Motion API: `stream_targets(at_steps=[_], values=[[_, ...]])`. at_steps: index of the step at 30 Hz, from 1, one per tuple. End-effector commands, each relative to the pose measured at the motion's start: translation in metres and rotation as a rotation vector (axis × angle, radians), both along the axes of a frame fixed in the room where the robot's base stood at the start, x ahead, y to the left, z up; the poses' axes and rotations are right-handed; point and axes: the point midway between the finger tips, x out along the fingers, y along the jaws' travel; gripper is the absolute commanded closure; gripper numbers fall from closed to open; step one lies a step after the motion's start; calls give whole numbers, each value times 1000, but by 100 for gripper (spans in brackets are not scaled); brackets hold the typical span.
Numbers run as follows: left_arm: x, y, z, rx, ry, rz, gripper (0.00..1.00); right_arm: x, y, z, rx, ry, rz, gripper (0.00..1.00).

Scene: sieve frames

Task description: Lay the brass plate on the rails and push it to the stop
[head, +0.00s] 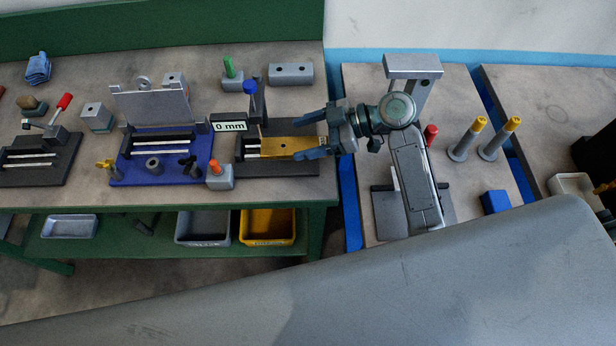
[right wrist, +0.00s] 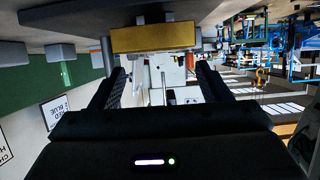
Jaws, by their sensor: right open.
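The brass plate (head: 285,148) lies flat over the rails of the dark fixture (head: 242,168), covering most of their length. A short bare stretch of rail (head: 252,150) shows at its left end. My right gripper (head: 301,137) is open, with its fingers pointing left at the plate's right end. In the right wrist view the brass plate's end face (right wrist: 153,37) shows ahead of the spread fingers (right wrist: 157,78), and nothing is between them. I cannot tell whether a finger touches the plate. A stop is not clearly visible. My left gripper is not in view.
A "0 mm" display (head: 228,126) and a blue-topped post (head: 250,88) stand behind the fixture. An orange-topped grey block (head: 219,175) stands at its front left. A blue fixture (head: 160,170) is farther left. Yellow-topped pegs (head: 467,140) stand on the right table.

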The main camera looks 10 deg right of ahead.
Motion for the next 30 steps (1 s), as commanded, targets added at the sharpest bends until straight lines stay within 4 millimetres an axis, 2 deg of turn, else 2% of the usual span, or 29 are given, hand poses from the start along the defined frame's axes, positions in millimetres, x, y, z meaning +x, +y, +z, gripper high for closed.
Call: stream_targets(at_steps=[1, 2, 12, 18, 24, 30], values=[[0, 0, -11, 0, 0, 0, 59, 1, 0, 7, -2, -9, 1, 30], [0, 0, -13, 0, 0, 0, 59, -3, 1, 10, -1, -6, 0, 30], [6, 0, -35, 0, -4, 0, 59, -86, 18, 17, 3, -2, 1, 30], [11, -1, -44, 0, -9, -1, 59, -128, 27, 22, 3, -3, 0, 30], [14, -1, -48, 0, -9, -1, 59, -151, 32, 26, 3, -2, -1, 30], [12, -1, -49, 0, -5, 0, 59, -157, 33, 28, 2, -3, 0, 30]])
